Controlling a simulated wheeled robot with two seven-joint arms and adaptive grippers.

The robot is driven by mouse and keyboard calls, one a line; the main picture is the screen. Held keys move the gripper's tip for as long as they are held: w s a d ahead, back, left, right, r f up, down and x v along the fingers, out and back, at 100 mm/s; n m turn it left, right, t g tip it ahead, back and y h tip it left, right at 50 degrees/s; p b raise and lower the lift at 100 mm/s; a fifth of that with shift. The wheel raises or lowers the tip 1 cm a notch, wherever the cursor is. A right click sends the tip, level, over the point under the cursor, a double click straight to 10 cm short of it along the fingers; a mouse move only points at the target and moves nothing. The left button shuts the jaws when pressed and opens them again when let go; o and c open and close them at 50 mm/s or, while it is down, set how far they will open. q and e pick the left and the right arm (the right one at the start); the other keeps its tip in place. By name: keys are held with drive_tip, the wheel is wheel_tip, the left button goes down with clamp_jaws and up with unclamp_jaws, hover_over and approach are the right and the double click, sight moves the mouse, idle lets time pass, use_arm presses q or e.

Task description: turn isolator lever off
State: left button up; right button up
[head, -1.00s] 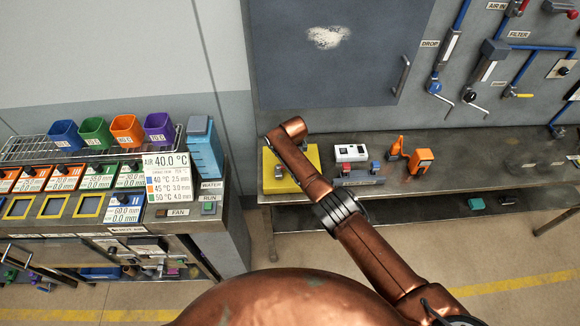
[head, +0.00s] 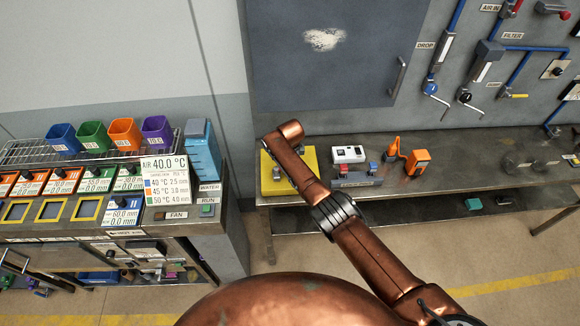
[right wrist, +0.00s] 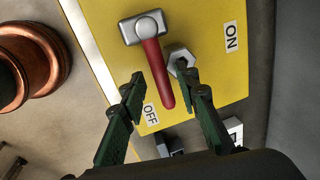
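The isolator lever has a red handle (right wrist: 156,75) and a silver hammer-like head (right wrist: 145,27); in the right wrist view it lies over a yellow panel (right wrist: 210,12). The panel carries an ON label (right wrist: 231,37) at right and an OFF label (right wrist: 150,114) at lower left. A silver hex nut (right wrist: 180,56) sits right of the handle. My right gripper (right wrist: 160,80) is open, its fingertips on either side of the handle; contact cannot be told. In the head view my right arm partly covers the yellow panel (head: 311,158) on the bench. My left gripper is out of view.
Right of the panel on the metal bench (head: 440,185) stand a white box (head: 348,154), a grey block (head: 357,178) and an orange device (head: 417,162). A blue water container (head: 202,150) stands left. Pipes and valves line the wall behind.

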drive_tip(key=shift+s+a+r, duration=0.1)
drive_tip(key=shift+r, duration=0.55)
wheel_tip(320, 180, up, 10)
drive_tip(key=s, duration=0.2)
drive_tip(key=shift+r, duration=0.2)
drive_tip(key=shift+d, duration=0.2)
